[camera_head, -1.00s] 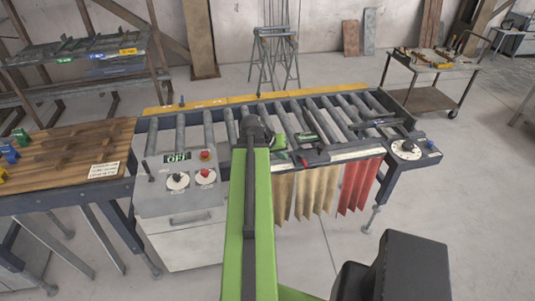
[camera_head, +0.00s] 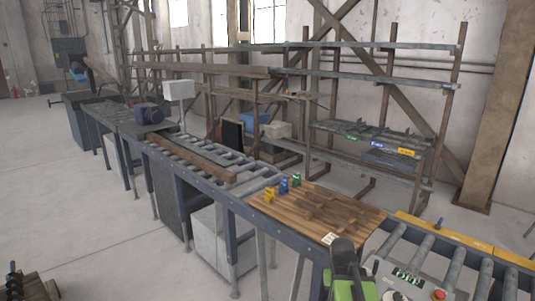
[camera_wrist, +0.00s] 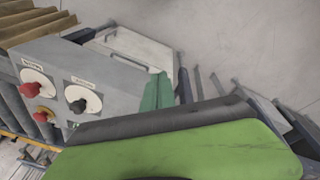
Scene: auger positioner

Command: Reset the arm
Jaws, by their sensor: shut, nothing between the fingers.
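In the head view, my arm shows only as a dark joint and a green link at the bottom edge; my gripper is out of that picture. In the wrist view, a narrow teal pair of shut fingers, seemingly my gripper (camera_wrist: 157,92), shows with nothing between the tips, though its lower part is hidden. A large green shape with a dark edge, likely my own arm, fills the bottom of that view. The control panel (camera_head: 405,292) is at the lower right of the head view. Its red knob (camera_wrist: 32,89) and black knob (camera_wrist: 79,105) show in the wrist view.
A wooden tabletop (camera_head: 320,212) with blue, green and yellow small pieces stands beside the panel. A roller conveyor (camera_head: 200,152) runs back to the left. A rack (camera_head: 370,137) stands behind. Open floor (camera_head: 80,205) lies at the left.

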